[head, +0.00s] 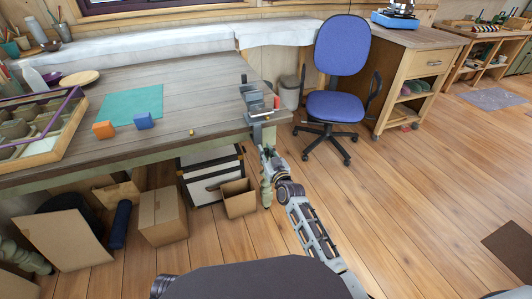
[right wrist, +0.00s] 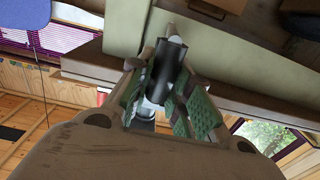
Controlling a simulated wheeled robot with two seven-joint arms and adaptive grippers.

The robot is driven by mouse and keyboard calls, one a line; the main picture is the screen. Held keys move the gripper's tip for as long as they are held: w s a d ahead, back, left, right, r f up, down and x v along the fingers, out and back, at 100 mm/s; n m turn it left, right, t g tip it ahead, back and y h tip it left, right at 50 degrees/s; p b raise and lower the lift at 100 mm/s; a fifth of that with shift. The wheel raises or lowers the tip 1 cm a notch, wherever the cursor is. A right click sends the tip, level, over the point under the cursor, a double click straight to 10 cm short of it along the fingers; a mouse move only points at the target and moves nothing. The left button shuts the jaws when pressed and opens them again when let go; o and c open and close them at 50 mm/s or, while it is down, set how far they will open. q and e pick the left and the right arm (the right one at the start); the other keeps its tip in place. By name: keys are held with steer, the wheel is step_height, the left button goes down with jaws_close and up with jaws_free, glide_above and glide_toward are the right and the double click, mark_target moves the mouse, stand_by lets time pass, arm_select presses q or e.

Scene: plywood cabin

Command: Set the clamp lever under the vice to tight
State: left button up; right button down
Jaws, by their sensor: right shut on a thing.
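The grey vice (head: 257,99) is mounted on the near right corner of the workbench, with a red part on its right side. My right gripper (head: 266,152) is below the bench edge, just under the vice. In the right wrist view, the green-padded fingers of my right gripper (right wrist: 168,105) are on both sides of a black cylindrical grip (right wrist: 160,70), shut on it. This looks like the clamp lever, with pale metal above and below the black part. The lever's exact angle is hard to tell. In the head view the lever is too small to make out. My left gripper is out of view.
Cardboard boxes (head: 161,216) and a white drawer unit (head: 211,177) stand below. A blue chair (head: 335,106) is beyond the vice.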

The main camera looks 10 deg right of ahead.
steer(key=shift+r, duration=0.1)
steer(key=c, duration=1.3)
jaws_free()
steer(key=shift+a, duration=0.1)
steer(key=shift+v, duration=0.95)
steer(key=v, duration=1)
